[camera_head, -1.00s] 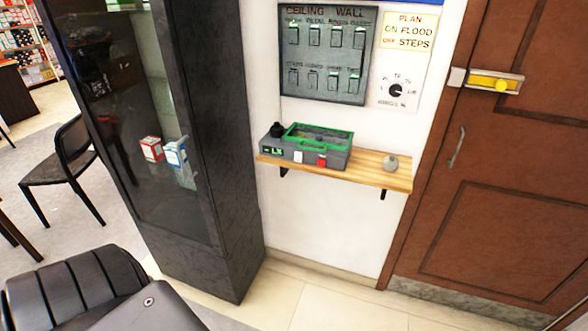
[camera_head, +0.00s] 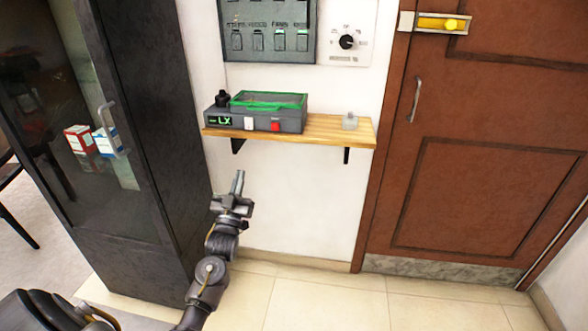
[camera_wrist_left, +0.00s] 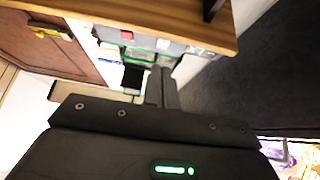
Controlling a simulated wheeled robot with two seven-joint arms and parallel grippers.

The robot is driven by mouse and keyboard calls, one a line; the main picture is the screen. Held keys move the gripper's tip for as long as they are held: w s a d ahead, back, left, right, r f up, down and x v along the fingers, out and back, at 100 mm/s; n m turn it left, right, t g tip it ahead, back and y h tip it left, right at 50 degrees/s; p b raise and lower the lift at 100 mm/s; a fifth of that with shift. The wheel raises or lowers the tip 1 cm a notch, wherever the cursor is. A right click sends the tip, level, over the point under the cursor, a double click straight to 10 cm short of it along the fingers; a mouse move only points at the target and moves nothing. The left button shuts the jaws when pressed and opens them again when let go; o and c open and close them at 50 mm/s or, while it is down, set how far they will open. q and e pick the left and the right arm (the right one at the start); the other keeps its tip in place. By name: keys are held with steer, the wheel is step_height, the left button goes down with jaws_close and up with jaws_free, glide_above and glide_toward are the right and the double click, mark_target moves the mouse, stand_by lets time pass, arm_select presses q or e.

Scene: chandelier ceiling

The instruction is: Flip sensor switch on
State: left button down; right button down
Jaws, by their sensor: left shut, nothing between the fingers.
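The grey sensor box (camera_head: 256,122) sits on the wooden shelf. Its front has a lit green "LX" display (camera_head: 226,122), a white switch (camera_head: 249,123) and a red button (camera_head: 275,126). A black knob (camera_head: 222,98) stands on its left top and a green-framed clear lid covers the rest. I cannot tell the white switch's position. My left gripper (camera_head: 238,182) is shut and empty, pointing up, below the shelf and apart from the box. In the left wrist view its fingers (camera_wrist_left: 162,76) show below the inverted box, with the red button (camera_wrist_left: 127,35) and white switch (camera_wrist_left: 163,44). My right gripper is out of view.
The wooden shelf (camera_head: 330,130) also holds a small clear object (camera_head: 350,121). A dark glass cabinet (camera_head: 150,190) stands close on the left. A brown door (camera_head: 480,170) is on the right. A wall switch panel (camera_head: 268,58) and dial (camera_head: 347,42) are above.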

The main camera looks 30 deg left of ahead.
mark_target(249, 125)
arm_select(q)
steer(key=r, duration=0.2)
steer(key=s, duration=0.1)
steer(key=shift+a+r+t+y, duration=0.25)
steer(key=shift+r+t+y, duration=0.15)
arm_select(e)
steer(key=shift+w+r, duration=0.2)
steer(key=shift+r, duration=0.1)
arm_select(q)
steer(key=shift+w, duration=0.1)
